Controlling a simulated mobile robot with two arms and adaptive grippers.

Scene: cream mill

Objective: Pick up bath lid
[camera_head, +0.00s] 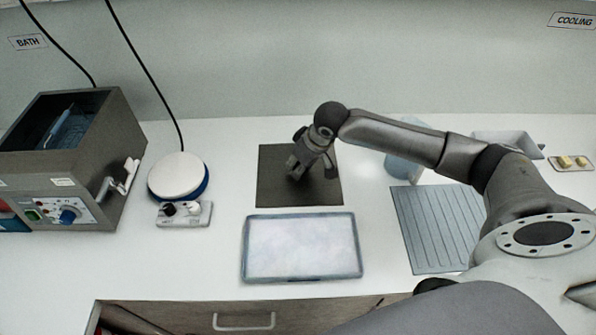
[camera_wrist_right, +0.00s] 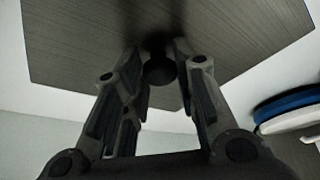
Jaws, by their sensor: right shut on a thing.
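The bath lid (camera_head: 272,187) is a dark grey square plate on the white counter, behind the tray with the pale surface. It fills the upper part of the right wrist view (camera_wrist_right: 243,45), with a round black knob (camera_wrist_right: 159,72) between the fingers. My right gripper (camera_head: 297,168) points down over the lid's middle and is shut on its knob. I cannot tell whether the lid is lifted off the counter. The bath (camera_head: 117,170), a grey box with an open top, stands at the left under the BATH sign. My left gripper is not in view.
A white round hotplate (camera_head: 178,175) with a blue rim stands between bath and lid. A blue-rimmed tray (camera_head: 302,247) lies in front. A ribbed blue-grey mat (camera_head: 437,228), a translucent beaker (camera_head: 402,168) and a white bin (camera_head: 508,143) are at the right.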

